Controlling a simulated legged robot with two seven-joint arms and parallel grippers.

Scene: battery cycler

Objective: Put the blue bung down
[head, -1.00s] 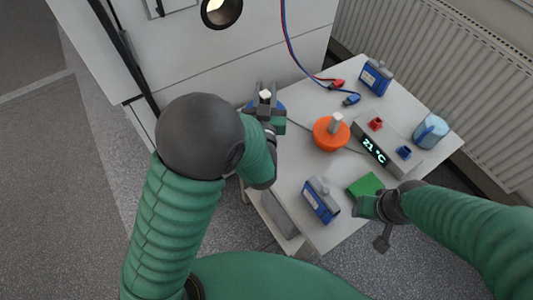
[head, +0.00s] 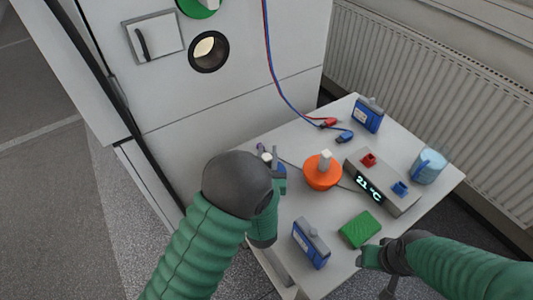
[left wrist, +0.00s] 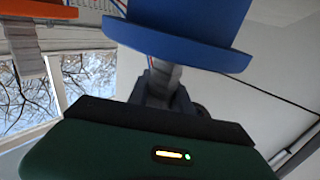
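The blue bung (left wrist: 190,30) fills the top of the left wrist view, with its grey handle (left wrist: 163,80) between my left fingers. In the head view my left gripper (head: 268,160) is shut on that handle, above the left part of the white table (head: 300,135). Only a little blue shows there; my wrist hides most of the bung. I cannot tell whether it touches the table. My right gripper (head: 375,272) is at the table's front edge beside the green block (head: 360,230), its fingers apart and empty.
An orange bung (head: 322,176) stands right of my left gripper. Further right are a grey display box (head: 385,190) and a light-blue roll (head: 429,166). Blue batteries stand at the back (head: 367,115) and front (head: 311,245). A cabinet with a round port (head: 208,52) stands behind.

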